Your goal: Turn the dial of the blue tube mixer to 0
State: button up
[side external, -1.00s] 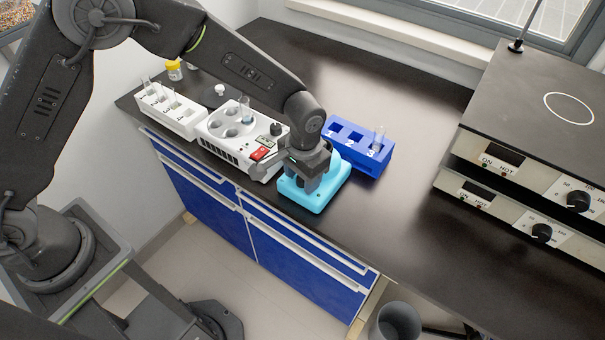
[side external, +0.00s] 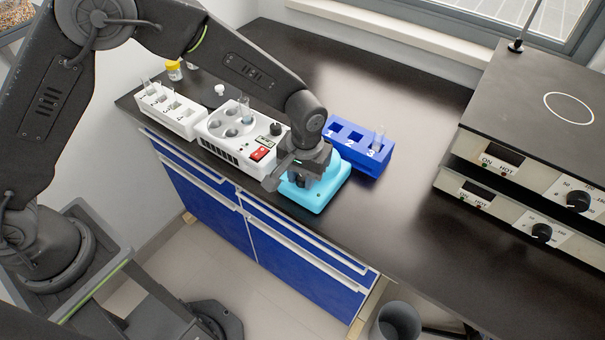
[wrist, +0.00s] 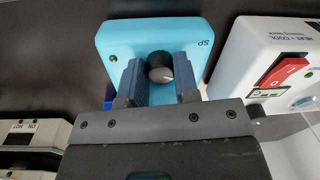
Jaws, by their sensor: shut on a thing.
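The light blue tube mixer (side external: 337,184) stands near the front edge of the black bench. In the wrist view its light blue body (wrist: 124,40) carries a dark round dial (wrist: 160,66) with a grey top and a light mark on it. My gripper (side external: 302,181) is lowered over the mixer from above. In the wrist view the two fingers of my gripper (wrist: 159,76) stand on either side of the dial, shut on it. In the side view the dial is hidden by my gripper, and I cannot read its number in either view.
A white heating block (side external: 243,135) with a red switch (wrist: 289,70) stands close left of the mixer. A blue tube rack (side external: 358,146) holding a tube is just behind it. A white rack (side external: 170,110) stands farther left. Hotplates (side external: 520,160) are at right; bench between is clear.

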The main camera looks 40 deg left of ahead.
dwell(0.3)
jog(key=o, duration=0.9)
jog(key=shift+r, duration=0.15)
jog(key=r, duration=1.3)
jog(key=shift+d+r, duration=0.3)
jog(key=shift+d, duration=0.05)
